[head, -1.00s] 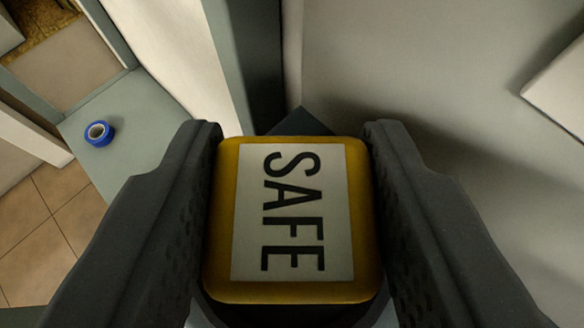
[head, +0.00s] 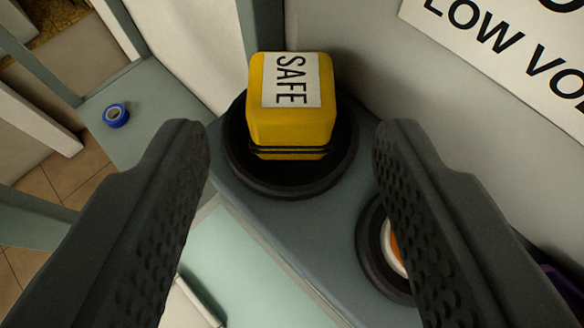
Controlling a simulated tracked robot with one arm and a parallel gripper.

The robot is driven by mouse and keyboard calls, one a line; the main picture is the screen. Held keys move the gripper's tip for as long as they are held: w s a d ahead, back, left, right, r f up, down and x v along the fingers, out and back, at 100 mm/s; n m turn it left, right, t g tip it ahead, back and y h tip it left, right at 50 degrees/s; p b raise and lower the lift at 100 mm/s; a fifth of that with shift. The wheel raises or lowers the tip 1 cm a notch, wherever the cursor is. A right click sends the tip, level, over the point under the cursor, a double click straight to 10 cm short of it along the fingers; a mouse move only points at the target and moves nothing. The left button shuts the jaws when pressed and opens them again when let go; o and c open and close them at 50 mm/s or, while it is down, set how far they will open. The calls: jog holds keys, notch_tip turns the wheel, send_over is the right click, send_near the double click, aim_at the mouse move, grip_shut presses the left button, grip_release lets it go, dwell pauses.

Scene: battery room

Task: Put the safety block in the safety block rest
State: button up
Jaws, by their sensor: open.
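The safety block (head: 292,118) is yellow with a white label reading SAFE. In the head view it stands upright in a round black rest (head: 290,186) with a raised rim, on a grey shelf. The rest's rim shows around the block's base, and part of its far side is hidden behind the block. My gripper (head: 290,145) is open and empty. Its two dark fingers are spread wide, on the near side of the block and apart from it.
A second round black holder (head: 368,250) with a white and orange item sits to the right, partly behind my right finger. A wall with a LOW VO... sign (head: 510,45) stands behind. Blue tape (head: 116,115) lies on a ledge at left.

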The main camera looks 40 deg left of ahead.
jog(key=shift+v, duration=2.05)
jog(key=s+a+r+m+t+h, duration=0.2)
jog(key=s+r+m+h, duration=0.1)
jog(key=r, duration=0.8)
jog(key=s+a+r+m+t+h, duration=0.2)
jog(key=s+r, duration=0.4)
jog(key=r, duration=0.5)
jog(key=s+a+r+m+t+h, duration=0.2)
jog(key=s+a+r+m+h, duration=0.1)
jog(key=r, duration=0.9)
jog(key=shift+s+m+t+h, duration=0.3)
jog(key=shift+s+m+t, duration=0.15)
jog(key=shift+s, duration=0.65)
jog(key=shift+f, duration=0.15)
